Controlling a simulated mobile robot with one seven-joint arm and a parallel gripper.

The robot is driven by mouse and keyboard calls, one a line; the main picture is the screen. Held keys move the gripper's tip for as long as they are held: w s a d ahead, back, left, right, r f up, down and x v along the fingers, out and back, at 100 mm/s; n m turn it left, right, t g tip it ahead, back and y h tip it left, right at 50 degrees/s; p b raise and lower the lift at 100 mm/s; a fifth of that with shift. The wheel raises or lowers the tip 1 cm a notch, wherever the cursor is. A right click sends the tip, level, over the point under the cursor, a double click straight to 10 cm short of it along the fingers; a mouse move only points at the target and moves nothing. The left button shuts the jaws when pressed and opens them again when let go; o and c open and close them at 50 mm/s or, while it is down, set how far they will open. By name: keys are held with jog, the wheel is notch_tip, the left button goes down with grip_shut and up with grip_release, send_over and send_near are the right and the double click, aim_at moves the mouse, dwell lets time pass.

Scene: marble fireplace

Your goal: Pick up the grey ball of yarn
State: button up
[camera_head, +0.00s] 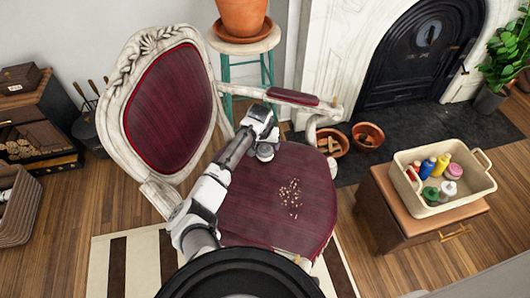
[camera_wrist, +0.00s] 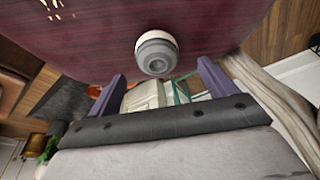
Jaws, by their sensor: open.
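A rounded grey thing with a pale band and a dark centre, which looks like the grey ball of yarn (camera_wrist: 156,52), sits on the dark red chair seat (camera_wrist: 220,25) in the wrist view. My gripper (camera_wrist: 160,82) is open there, with one purple finger on each side and the grey thing just beyond the fingertips, roughly centred. Nothing is between the fingers. In the head view my gripper (camera_head: 265,138) is over the back of the seat (camera_head: 248,205). A small grey shape right under it may be the yarn, but my arm makes this hard to tell.
Small tan bits (camera_head: 289,197) lie scattered on the seat. The carved chair back (camera_head: 168,110) rises to the left, and an armrest (camera_head: 292,97) runs behind my gripper. A cream caddy (camera_head: 445,205) with bottles stands on a cabinet at the right.

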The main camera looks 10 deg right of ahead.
aim_at(265, 149)
jog(key=x, duration=0.8)
jog(key=shift+d, duration=0.2)
jog(key=c, duration=1.1)
jog(key=shift+r, duration=0.1)
